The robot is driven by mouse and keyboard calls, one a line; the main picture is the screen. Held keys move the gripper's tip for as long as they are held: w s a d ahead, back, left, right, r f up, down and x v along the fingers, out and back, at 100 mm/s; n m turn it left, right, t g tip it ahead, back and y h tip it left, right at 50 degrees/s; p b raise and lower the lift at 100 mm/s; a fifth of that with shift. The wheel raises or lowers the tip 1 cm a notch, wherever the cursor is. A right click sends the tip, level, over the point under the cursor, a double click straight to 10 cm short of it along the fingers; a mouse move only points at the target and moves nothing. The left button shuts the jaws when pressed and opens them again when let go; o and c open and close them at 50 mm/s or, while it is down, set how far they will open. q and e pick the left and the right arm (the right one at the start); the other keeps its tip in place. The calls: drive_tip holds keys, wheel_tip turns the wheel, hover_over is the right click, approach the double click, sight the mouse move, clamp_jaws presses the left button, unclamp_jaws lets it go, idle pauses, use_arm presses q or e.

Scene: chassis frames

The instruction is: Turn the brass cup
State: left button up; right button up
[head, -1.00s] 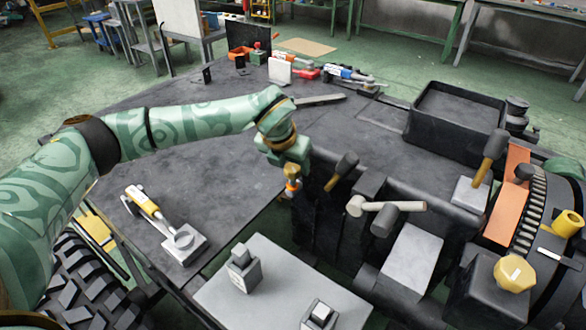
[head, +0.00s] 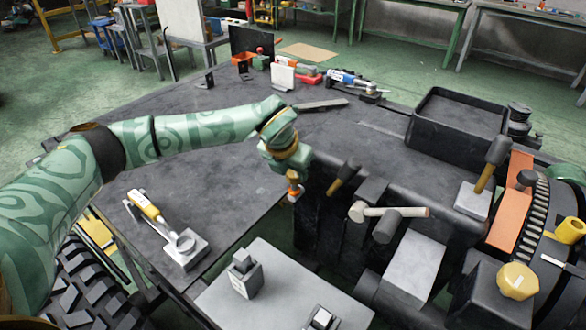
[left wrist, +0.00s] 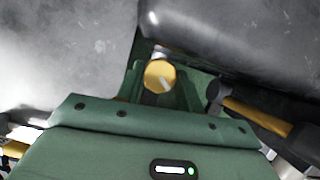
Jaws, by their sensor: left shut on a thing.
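The brass cup (left wrist: 160,74) is a round yellow cap with a pale mark across its face, between my fingers in the left wrist view. In the head view only a small brass and orange part (head: 294,184) shows under my left gripper (head: 294,177), at the edge of the dark machine block. My left gripper (left wrist: 160,82) is shut on the cup. The cup's lower side and its seat are hidden. My right gripper is not in view.
A mallet (head: 344,176) stands close right of my left gripper. Another yellow cap with a pale mark (head: 517,281) sits at lower right. A yellow-handled tool (head: 145,205) lies on the dark table at left.

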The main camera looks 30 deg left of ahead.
use_arm(q)
drive_tip(key=m+h+p, duration=0.1)
drive_tip(key=m+p, duration=0.1)
drive_tip(key=m, duration=0.1)
drive_tip(key=shift+a+r, duration=0.15)
drive_tip(key=shift+w+m+g+h+p, duration=0.1)
drive_tip(key=shift+m+g+h+p, duration=0.25)
drive_tip(key=shift+m, duration=0.6)
drive_tip(key=shift+m+g+h+p, duration=0.1)
drive_tip(key=shift+m+h, duration=0.35)
drive_tip(key=shift+m, duration=0.5)
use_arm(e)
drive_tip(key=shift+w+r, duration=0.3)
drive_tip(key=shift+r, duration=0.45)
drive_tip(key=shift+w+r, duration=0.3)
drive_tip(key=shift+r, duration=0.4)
use_arm(q)
drive_tip(key=o, duration=1)
drive_tip(key=shift+a, duration=0.1)
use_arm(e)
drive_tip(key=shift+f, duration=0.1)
